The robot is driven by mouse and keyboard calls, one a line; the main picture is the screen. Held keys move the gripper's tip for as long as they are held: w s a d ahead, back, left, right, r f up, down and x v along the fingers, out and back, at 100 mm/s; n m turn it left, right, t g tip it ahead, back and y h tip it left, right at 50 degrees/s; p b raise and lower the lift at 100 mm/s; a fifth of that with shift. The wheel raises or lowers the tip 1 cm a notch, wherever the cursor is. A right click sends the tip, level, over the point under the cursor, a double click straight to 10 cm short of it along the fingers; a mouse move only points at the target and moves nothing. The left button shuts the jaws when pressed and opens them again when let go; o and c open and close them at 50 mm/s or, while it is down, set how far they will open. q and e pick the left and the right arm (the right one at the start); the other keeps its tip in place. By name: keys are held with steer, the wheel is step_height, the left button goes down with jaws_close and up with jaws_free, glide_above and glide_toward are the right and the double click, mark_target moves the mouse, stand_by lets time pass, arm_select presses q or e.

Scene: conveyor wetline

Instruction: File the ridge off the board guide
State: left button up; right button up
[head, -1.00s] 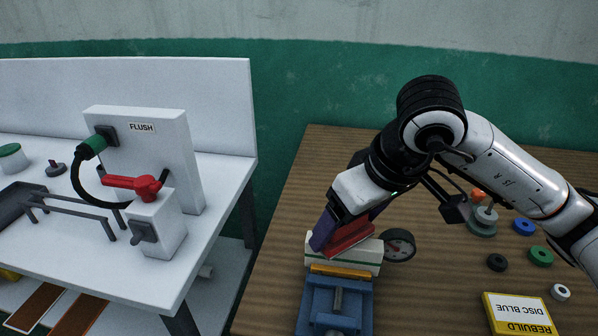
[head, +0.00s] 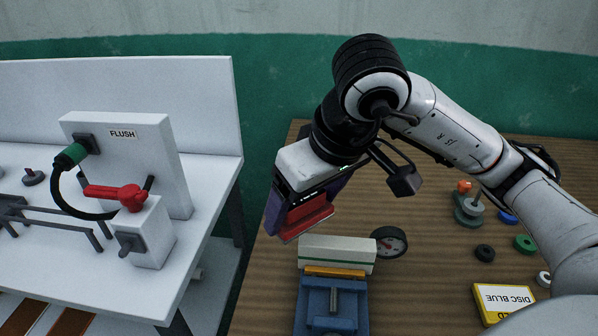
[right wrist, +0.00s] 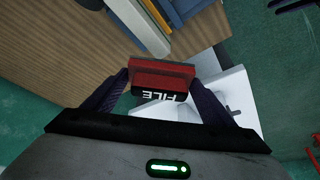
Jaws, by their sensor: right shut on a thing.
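The right gripper (head: 302,204) is shut on the red file (head: 306,218). The right wrist view shows the file (right wrist: 160,74) between both dark purple fingers, its FILE label facing the camera. The white board guide (head: 336,249) with a green stripe sits at the far end of the blue vise (head: 333,305). An orange strip (head: 335,271) runs along its near side; I cannot tell whether this is the ridge. The file is up and to the left of the guide, apart from it. The left gripper is not in view.
A round dial gauge (head: 390,242) stands beside the guide's right end. Coloured discs, a peg stand (head: 470,208) and a yellow-edged REBUILD DISC BLUE box (head: 503,302) lie at right. The white FLUSH bench (head: 122,170) stands left, across a gap.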

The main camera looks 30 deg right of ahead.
steer(key=shift+r+p, duration=1.1)
steer(key=shift+r, duration=1.1)
steer(key=shift+f, duration=0.15)
